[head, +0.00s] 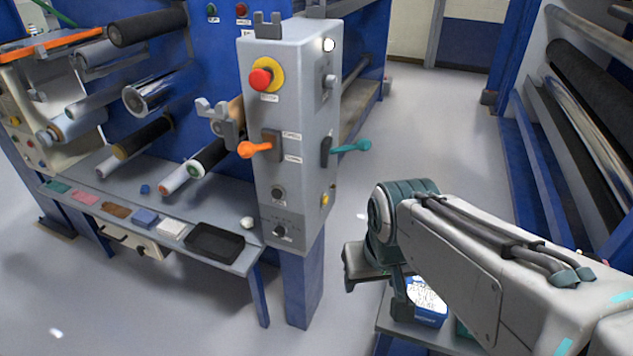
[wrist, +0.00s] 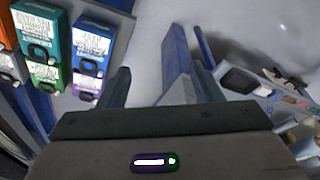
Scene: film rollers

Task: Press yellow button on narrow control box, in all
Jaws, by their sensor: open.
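The narrow control box (head: 295,210) is a tall grey box on a blue post, left of my arm in the head view. A small yellow button (head: 325,199) shows low on its right side face. Its front carries a red mushroom button (head: 261,79) on a yellow collar, an orange lever (head: 256,149) and dark knobs. In the wrist view my gripper (wrist: 162,88) is open and empty, with its two fingers apart. It points down toward the floor and blue posts. In the head view my wrist is right of the box and apart from it; the fingertips cannot be made out.
A teal lever (head: 350,147) sticks out from the box's right side above the yellow button. A grey bench (head: 130,200) with small blocks and a black tray (head: 213,242) lies left. Labelled boxes (wrist: 90,60) stand below my arm. Floor behind the box is clear.

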